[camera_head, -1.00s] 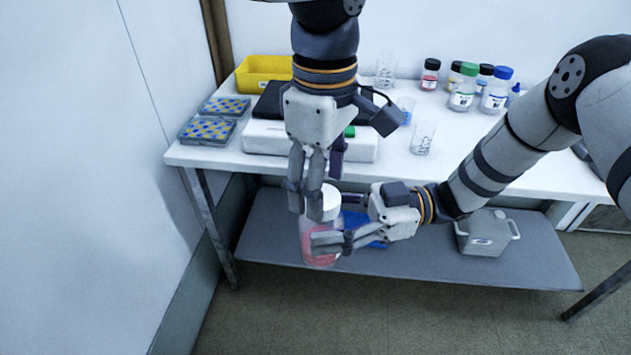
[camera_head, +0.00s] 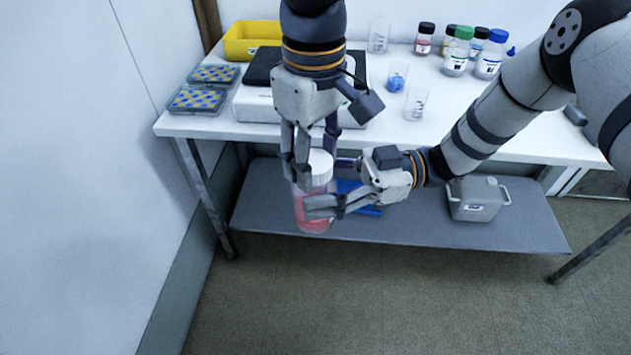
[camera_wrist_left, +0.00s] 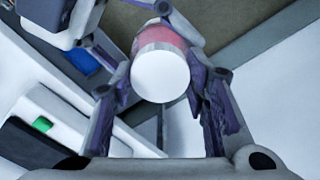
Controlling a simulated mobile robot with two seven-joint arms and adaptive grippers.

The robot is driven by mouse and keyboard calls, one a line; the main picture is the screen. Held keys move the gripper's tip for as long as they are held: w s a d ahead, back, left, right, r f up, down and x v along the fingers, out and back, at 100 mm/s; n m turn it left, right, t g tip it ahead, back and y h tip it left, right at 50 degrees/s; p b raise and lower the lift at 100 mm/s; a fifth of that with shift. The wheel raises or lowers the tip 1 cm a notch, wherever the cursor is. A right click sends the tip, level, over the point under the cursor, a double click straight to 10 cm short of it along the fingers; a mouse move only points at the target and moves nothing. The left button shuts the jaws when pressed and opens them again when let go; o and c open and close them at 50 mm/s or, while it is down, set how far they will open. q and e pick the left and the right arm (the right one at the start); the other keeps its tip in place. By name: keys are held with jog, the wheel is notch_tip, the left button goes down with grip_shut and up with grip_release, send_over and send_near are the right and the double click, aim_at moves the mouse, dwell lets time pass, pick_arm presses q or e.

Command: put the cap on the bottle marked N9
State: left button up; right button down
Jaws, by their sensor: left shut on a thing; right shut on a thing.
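A clear bottle with pink-red contents (camera_head: 312,218) is held upright in the air in front of the table. My right gripper (camera_head: 325,203) is shut on its body from the right. A white cap (camera_head: 321,166) is at the bottle's top. My left gripper (camera_head: 314,170) points down from above and is shut on the cap. In the left wrist view the round white cap (camera_wrist_left: 161,77) lies between the fingers, with the pink bottle (camera_wrist_left: 160,38) directly behind it. I cannot tell how far the cap is threaded. No N9 mark is readable on this bottle.
Several capped bottles (camera_head: 457,52) stand at the table's back right. Beakers (camera_head: 416,104), a yellow bin (camera_head: 250,42) and blue-yellow racks (camera_head: 202,100) are on the table (camera_head: 480,135). A grey jug (camera_head: 477,200) is on the lower shelf (camera_head: 400,228). The floor in front is clear.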

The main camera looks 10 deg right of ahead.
pick_arm(q)
jog(key=m, duration=1.8)
jog(key=shift+m, duration=0.3)
jog(key=m, duration=1.2)
jog(key=o, duration=1.3)
jog(key=shift+m, duration=0.3)
